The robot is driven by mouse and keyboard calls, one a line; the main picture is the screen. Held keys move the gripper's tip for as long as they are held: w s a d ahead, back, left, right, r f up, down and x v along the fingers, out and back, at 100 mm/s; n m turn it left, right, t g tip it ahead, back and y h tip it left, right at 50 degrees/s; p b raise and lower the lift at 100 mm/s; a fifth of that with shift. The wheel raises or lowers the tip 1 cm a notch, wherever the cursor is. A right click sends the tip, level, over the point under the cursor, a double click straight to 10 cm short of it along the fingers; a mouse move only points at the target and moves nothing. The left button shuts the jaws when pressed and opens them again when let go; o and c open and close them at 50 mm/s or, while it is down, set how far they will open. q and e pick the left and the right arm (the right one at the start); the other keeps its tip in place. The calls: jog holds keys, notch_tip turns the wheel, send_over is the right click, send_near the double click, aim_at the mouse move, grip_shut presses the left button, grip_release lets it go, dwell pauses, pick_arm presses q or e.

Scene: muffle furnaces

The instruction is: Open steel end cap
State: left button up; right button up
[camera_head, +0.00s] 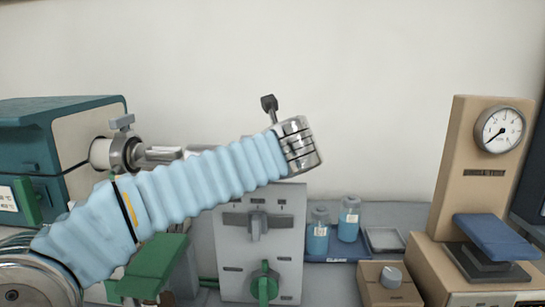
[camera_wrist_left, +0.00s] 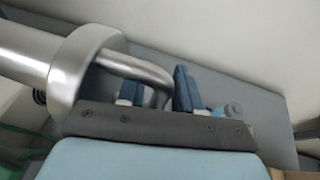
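The steel end cap (camera_head: 128,153) sits on the end of the tube at the teal furnace, with a bar handle (camera_head: 163,154) sticking out to the right. In the left wrist view, the cap (camera_wrist_left: 84,62) is at the upper left, and its bent steel handle (camera_wrist_left: 150,72) reaches between my left gripper's blue fingers (camera_wrist_left: 158,92). The fingers stand apart on either side of the handle, with a visible gap at the right finger. Contact on the far finger is partly hidden by the handle. In the head view my blue-sleeved left arm hides most of the gripper. My right gripper is not seen.
The teal furnace (camera_head: 60,120) stands at the left. A grey control panel (camera_head: 285,235) with a green knob is below my arm. Blue bottles (camera_head: 318,235), a small tray (camera_head: 384,239) and a tan gauge press (camera_head: 455,170) stand to the right.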

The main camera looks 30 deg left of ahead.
pick_arm(q)
jog(key=shift+o, duration=0.3)
jog(key=v, duration=1.3)
jog(key=shift+s+d+r, duration=0.15)
jog(key=shift+s+r, duration=0.05)
jog(key=shift+s, duration=0.1)
